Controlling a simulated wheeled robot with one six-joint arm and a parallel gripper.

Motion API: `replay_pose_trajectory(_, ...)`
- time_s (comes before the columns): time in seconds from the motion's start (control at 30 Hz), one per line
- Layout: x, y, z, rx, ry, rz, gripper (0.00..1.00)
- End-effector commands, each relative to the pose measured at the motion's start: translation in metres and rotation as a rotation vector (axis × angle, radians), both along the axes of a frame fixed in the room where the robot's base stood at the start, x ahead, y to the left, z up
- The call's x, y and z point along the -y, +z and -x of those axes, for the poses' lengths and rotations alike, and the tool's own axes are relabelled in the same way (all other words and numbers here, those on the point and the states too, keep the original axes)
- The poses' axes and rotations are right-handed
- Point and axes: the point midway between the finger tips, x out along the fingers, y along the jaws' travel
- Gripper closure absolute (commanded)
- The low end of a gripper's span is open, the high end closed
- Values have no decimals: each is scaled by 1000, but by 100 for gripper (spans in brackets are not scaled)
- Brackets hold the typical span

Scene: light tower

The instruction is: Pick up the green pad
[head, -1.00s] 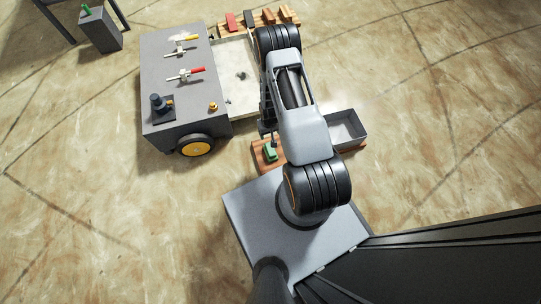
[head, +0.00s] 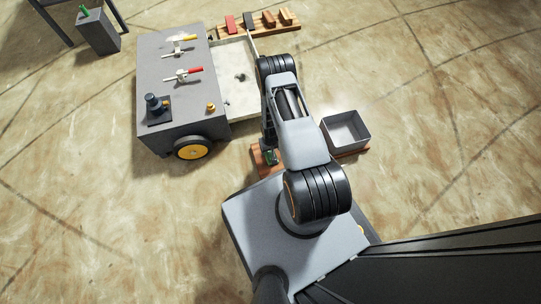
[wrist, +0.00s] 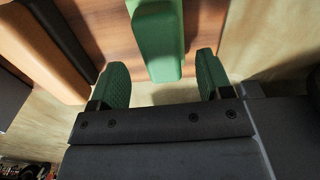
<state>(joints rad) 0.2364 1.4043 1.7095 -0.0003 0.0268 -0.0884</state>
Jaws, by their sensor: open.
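The green pad (wrist: 158,42) lies on a brown wooden board (wrist: 105,25) in the wrist view. My gripper (wrist: 165,78) is open, with one green-padded finger on each side of the pad's near end. There is a gap between each finger and the pad, and nothing is held. My arm hides most of the gripper there.
An orange-brown block (wrist: 38,50) and a dark block (wrist: 62,40) lie left of the pad. In the head view, a grey open box (head: 346,130) stands right of my arm. A grey wheeled cart (head: 180,100) stands left. A rack (head: 258,27) with several pads lies behind.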

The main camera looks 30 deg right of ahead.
Motion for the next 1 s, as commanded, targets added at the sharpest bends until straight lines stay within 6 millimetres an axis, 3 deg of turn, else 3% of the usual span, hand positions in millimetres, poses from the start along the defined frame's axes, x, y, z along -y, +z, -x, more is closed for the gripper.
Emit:
replay_pose_trajectory(0.03, -1, -12, 1, -1, 0, 0, 28)
replay_pose_trajectory(0.23, -2, -38, 3, -2, 0, -1, 28)
replay_pose_trajectory(0.5, -2, -39, 2, 0, 0, -1, 28)
replay_pose_trajectory(0.93, -2, -39, 2, -1, 0, -1, 68)
replay_pose_trajectory(1.0, -2, -39, 2, 0, 0, -1, 68)
